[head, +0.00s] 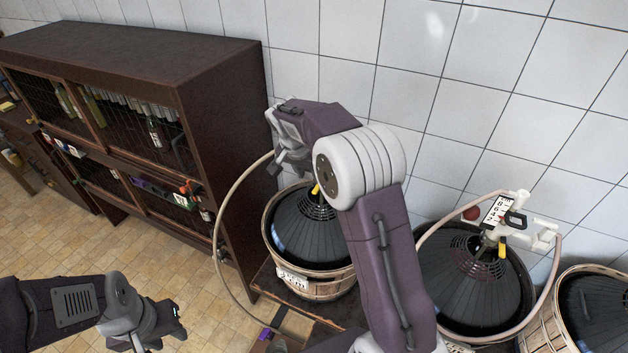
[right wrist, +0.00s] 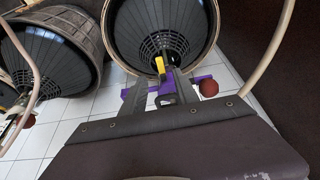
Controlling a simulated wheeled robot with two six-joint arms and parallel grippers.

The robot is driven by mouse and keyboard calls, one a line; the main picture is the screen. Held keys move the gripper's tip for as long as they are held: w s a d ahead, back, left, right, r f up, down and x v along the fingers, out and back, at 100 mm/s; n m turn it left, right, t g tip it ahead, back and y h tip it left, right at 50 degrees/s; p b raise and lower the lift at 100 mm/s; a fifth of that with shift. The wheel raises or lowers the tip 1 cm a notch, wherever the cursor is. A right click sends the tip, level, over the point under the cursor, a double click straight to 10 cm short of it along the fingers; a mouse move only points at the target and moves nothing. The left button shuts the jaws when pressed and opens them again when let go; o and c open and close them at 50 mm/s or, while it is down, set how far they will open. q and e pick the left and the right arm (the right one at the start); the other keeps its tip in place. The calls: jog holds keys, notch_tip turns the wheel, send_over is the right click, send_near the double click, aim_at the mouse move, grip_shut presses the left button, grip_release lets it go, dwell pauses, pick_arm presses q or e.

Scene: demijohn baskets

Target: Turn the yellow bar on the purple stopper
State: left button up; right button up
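The purple stopper (right wrist: 204,76) shows in the right wrist view at the neck of a dark, basketed demijohn, with purple arms reaching out to both sides. A yellow bar (right wrist: 161,66) stands upright at its middle; its tip also shows in the head view (head: 316,189), just left of my right arm. My right gripper (right wrist: 168,86) is right at the stopper, its grey fingers close to the yellow bar; whether they grip anything is unclear. In the head view my right arm hides most of the stopper. My left gripper (head: 158,335) hangs low at the left, away from the demijohns, its fingers unclear.
The stopper's demijohn basket (head: 318,287) stands before the tiled wall. A second demijohn (head: 470,285) with a white fitting and hose is to its right, another (head: 594,310) at the right edge. A dark cabinet (head: 215,120) stands left. A pale hose (head: 217,235) curves beside the stopper.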

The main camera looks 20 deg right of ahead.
aim_at(316, 190)
jog(key=p+x, duration=0.3)
jog(key=x, duration=0.5)
jog(key=shift+w+d+f, duration=0.15)
jog(key=shift+w+f, duration=0.05)
jog(key=shift+f, duration=0.1)
grip_shut()
